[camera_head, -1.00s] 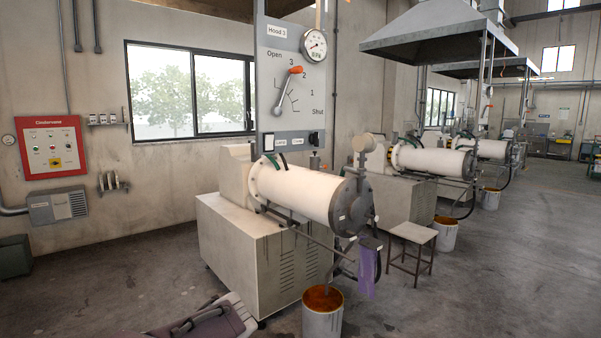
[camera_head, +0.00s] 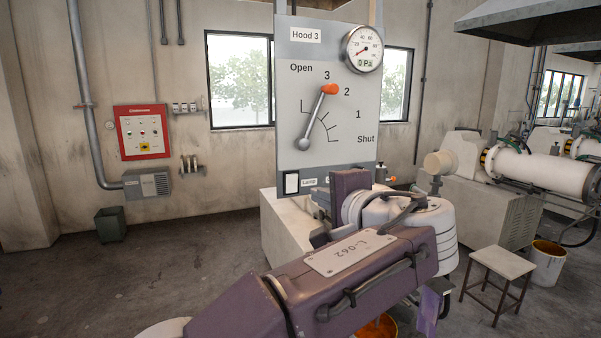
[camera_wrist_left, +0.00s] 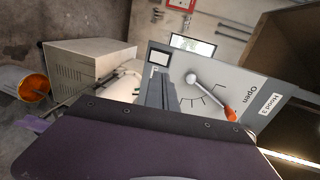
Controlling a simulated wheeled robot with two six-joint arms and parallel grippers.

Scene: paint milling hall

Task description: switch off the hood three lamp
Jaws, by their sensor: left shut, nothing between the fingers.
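The Hood 3 panel (camera_head: 300,60) stands upright in the middle of the head view. The lamp switch (camera_head: 291,183), a white rocker in a dark frame beside the word Lamp, is at its lower left corner. It also shows in the left wrist view (camera_wrist_left: 159,57). My left gripper (camera_head: 321,208) is right of and below the switch in the head view, partly hidden by my arm. In the left wrist view its dark fingers (camera_wrist_left: 159,88) are together and empty, pointing toward the panel's bottom edge just below the switch. I cannot tell whether they touch it. My right gripper is out of view.
A lever with an orange knob (camera_head: 330,89) points between 3 and 2 on the panel, under a round gauge (camera_head: 363,49). My arm covers much of the mill behind. A stool (camera_head: 497,263) and a paint bucket (camera_head: 547,264) stand at the right.

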